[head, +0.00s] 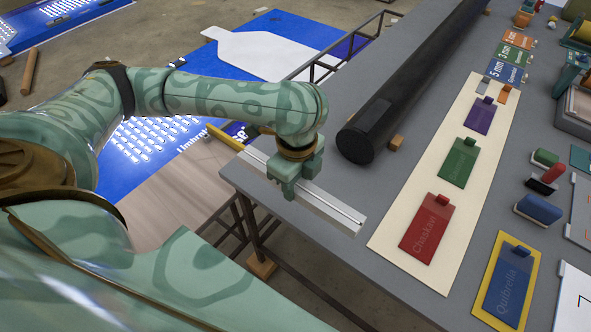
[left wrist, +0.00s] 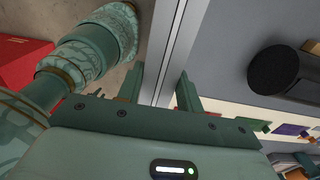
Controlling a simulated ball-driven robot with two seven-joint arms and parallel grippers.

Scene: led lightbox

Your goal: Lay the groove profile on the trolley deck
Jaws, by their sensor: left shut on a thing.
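The groove profile (head: 332,208) is a long pale grey bar with a dark slot along it. My left gripper (head: 290,188) is shut on it near the middle of its visible length. In the left wrist view the profile (left wrist: 180,45) runs between the two fingers of the left gripper (left wrist: 161,88). In the head view it overlaps the near left edge of the grey table; its height above the table is hard to tell. A wood-toned flat surface (head: 165,203) lies lower left of the table, perhaps the trolley deck. My right gripper is not in view.
On the grey table (head: 320,150) a black cylinder (head: 390,105) lies beyond the profile, with a small wooden block (head: 397,143) beside it. A cream board (head: 400,240) with coloured tags lies to the right. Blue panels (head: 125,160) lie left of the table.

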